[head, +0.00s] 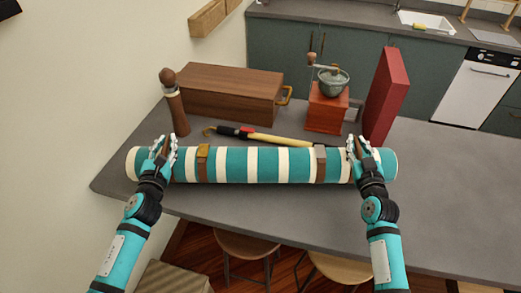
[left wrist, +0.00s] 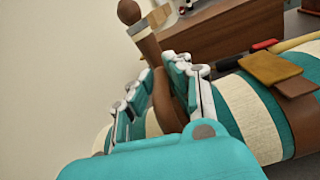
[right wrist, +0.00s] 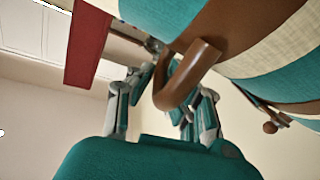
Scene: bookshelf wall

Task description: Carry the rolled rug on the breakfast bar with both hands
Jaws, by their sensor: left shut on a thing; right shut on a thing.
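The rolled rug (head: 265,165), striped teal and cream, lies lengthwise along the front part of the grey breakfast bar (head: 440,190). Two brown straps go around it, one with a tan tag (left wrist: 271,69) and one with a grey tag. My left gripper (head: 163,150) is at the rug's left end, its fingers around a brown handle (left wrist: 168,95). My right gripper (head: 357,152) is at the right end, shut on another brown handle (right wrist: 187,75). I cannot tell whether the rug touches the bar or is slightly raised.
Behind the rug stand a wooden box (head: 225,95), a brown pepper mill (head: 174,103), a red coffee grinder (head: 327,108) and a tall red box (head: 386,97). A tool with a yellow handle (head: 280,139) lies close behind. Stools (head: 245,245) stand below the front edge. The bar's right side is clear.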

